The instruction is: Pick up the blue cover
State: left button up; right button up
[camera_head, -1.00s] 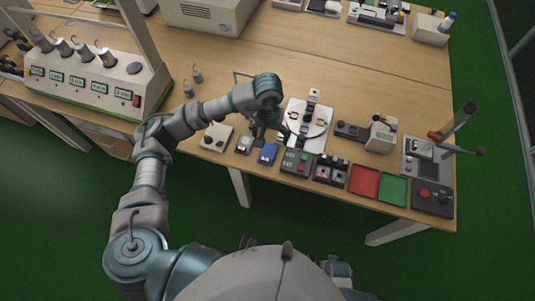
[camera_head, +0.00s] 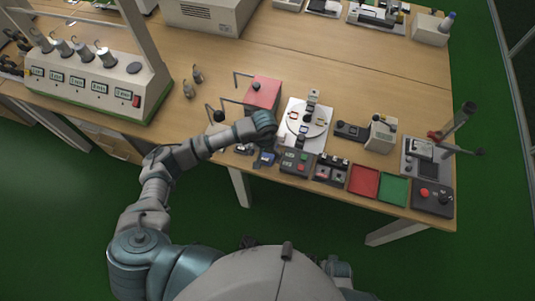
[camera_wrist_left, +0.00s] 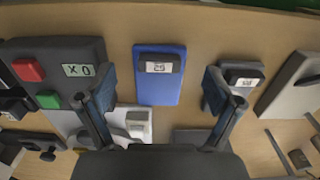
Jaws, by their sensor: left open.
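The blue cover (camera_wrist_left: 157,95) is a flat blue rectangle with a dark, white-labelled display piece at one end. It lies on the wooden table. In the head view only part of the blue cover (camera_head: 266,159) shows near the front edge, partly hidden by my left gripper (camera_head: 256,153). In the left wrist view my left gripper (camera_wrist_left: 158,82) is open, one finger on each side of the blue cover, with visible space between each finger and the cover. Nothing is held. My right gripper is out of view.
A grey button box (camera_head: 297,161) stands right of the cover, with red (camera_head: 362,180) and green (camera_head: 394,189) trays further right. A red box (camera_head: 263,92) and a white plate with a round fixture (camera_head: 318,112) are behind. The table's middle back is clear.

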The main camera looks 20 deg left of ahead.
pick_arm(q)
jog(key=shift+f, duration=0.9)
jog(key=c, duration=1.2)
jog(key=shift+r, duration=0.1)
